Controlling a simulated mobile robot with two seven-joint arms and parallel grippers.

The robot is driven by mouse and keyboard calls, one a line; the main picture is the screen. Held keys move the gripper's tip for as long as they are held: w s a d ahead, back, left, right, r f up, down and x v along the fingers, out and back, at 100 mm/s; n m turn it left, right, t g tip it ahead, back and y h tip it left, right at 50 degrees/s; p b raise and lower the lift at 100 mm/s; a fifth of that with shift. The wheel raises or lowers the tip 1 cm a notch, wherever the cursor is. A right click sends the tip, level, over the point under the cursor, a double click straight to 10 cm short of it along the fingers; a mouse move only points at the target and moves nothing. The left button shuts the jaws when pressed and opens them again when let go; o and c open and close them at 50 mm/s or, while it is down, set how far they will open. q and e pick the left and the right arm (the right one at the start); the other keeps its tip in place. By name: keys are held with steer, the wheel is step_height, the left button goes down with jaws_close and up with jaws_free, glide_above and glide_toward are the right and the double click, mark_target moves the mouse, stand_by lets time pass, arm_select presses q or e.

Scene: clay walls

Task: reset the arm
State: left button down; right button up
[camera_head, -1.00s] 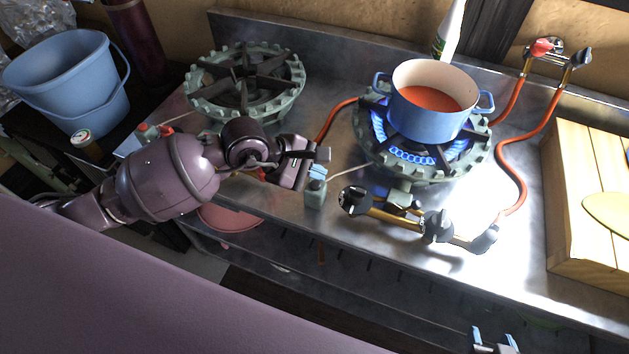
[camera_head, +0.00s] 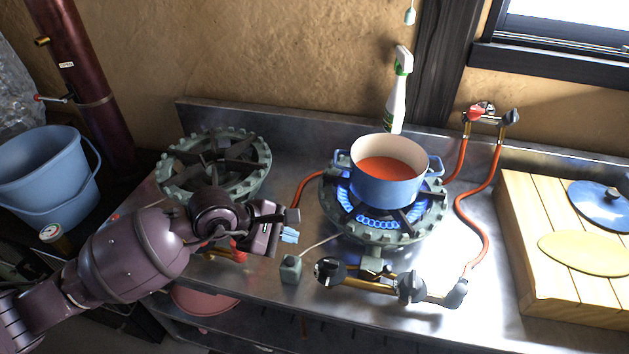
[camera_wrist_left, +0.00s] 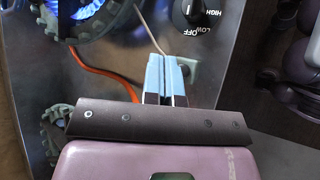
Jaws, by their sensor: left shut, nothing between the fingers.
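My left arm comes in from the left in the head view. Its gripper (camera_head: 290,236) hangs over the front of the steel counter, left of the lit burner and just above a small grey-green box. In the left wrist view the blue fingertips (camera_wrist_left: 167,75) are pressed together with nothing between them. A thin pale cord runs up past the fingertips there. My right gripper does not show in the head view now.
A blue pot (camera_head: 387,172) of red-orange soup stands on the lit burner (camera_head: 345,218). An unlit burner (camera_head: 214,165) is at left. Gas knobs (camera_head: 410,287) line the front. A wooden board (camera_head: 520,230) is at right, a blue bucket (camera_head: 45,178) at left.

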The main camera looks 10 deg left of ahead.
arm_select(q)
steer(key=s+d+r+n+t+h, duration=0.25)
steer(key=s+d+n+h, duration=0.2)
steer(key=n+h, duration=0.6)
steer(key=s+a+f+n+t+y, duration=0.1)
steer(key=a+f+n+t+y, duration=0.35)
steer(key=n, duration=0.95)
steer(key=s+a+f+n+t+y, duration=0.1)
steer(key=a+n+t+y, duration=0.5)
steer(key=n, duration=0.8)
steer(key=s+a+f+n+g+y, duration=0.3)
steer(key=s+f+n+y, duration=0.1)
steer(key=s+f+n, duration=0.2)
steer(key=s+a+f+n+g+y, duration=0.3)
steer(key=s+a+f+n+g, duration=0.1)
steer(key=f+n, duration=0.4)
steer(key=s+n, duration=0.1)
steer(key=n, duration=0.1)
steer(key=shift+s+f+n+y, duration=0.15)
steer(key=shift+s+n+y, duration=0.2)
steer(key=shift+s+y, duration=0.05)
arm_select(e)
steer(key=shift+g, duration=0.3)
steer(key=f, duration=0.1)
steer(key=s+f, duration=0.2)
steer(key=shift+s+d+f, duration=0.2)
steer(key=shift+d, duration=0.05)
